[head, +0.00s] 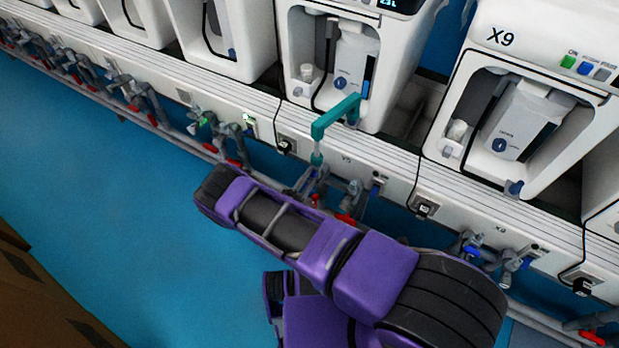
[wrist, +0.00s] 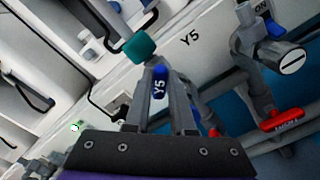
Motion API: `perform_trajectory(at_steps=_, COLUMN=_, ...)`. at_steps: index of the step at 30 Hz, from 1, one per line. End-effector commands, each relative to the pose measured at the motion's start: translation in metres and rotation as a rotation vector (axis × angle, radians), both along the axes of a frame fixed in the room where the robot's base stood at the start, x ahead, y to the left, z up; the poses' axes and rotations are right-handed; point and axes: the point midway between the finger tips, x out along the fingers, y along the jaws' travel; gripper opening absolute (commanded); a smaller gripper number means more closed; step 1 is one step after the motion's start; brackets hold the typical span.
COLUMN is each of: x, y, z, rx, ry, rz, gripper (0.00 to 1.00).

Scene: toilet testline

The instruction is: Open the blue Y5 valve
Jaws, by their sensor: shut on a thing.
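The fingers hide part of the valve body and pipe behind. A teal pipe piece (wrist: 141,47) is just beyond the fingertips. In the head view, the teal pipe (head: 335,115) rises above the Y5 spot on the bench front, and my purple arm hides most of the valve area below it.
White test machines (head: 338,60) line the bench above. Grey pipes with red levers (head: 235,163) run along its front. The blue floor (head: 110,210) is open at left.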

Motion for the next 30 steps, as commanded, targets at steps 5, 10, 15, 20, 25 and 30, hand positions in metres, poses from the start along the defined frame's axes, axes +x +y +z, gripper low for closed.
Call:
perform_trajectory(at_steps=5, x=-0.0003, y=0.0007, z=0.0003, rx=-0.05, ry=0.033, rz=0.001, gripper=0.0)
perform_trajectory(at_steps=10, x=0.0001, y=0.0013, z=0.0008, rx=-0.143, ry=0.093, rz=0.001, gripper=0.0)
perform_trajectory(at_steps=15, x=0.0006, y=0.0022, z=0.0014, rx=-0.265, ry=0.173, rz=0.002, gripper=0.0)
perform_trajectory(at_steps=20, x=0.001, y=0.0029, z=0.0016, rx=-0.377, ry=0.248, rz=0.002, gripper=0.0)
perform_trajectory(at_steps=25, x=0.0012, y=0.0031, z=0.0015, rx=-0.483, ry=0.319, rz=0.001, gripper=0.0)
perform_trajectory(at_steps=30, x=0.0017, y=0.0038, z=0.0017, rx=-0.567, ry=0.374, rz=0.002, gripper=0.0)
